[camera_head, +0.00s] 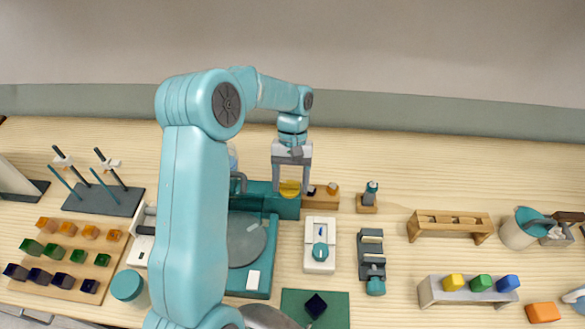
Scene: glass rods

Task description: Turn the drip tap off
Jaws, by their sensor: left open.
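My left arm comes in from the lower left and spans the middle of the view. My left gripper (291,189) points down over the teal machine and is open. Its two fingers are on either side of a yellow round knob (289,187) on the teal block (286,208), which looks like the tap's handle. I cannot tell whether the fingers touch it. My arm hides the machine's left part. My right gripper is not in view.
Close right of the knob is a small wooden block (325,198) with small fittings. A white switch box (319,255), a dark clamp (371,255) and a small teal-topped stand (368,198) stand further right. Racks of coloured cubes (68,255) lie left. The bench behind is clear.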

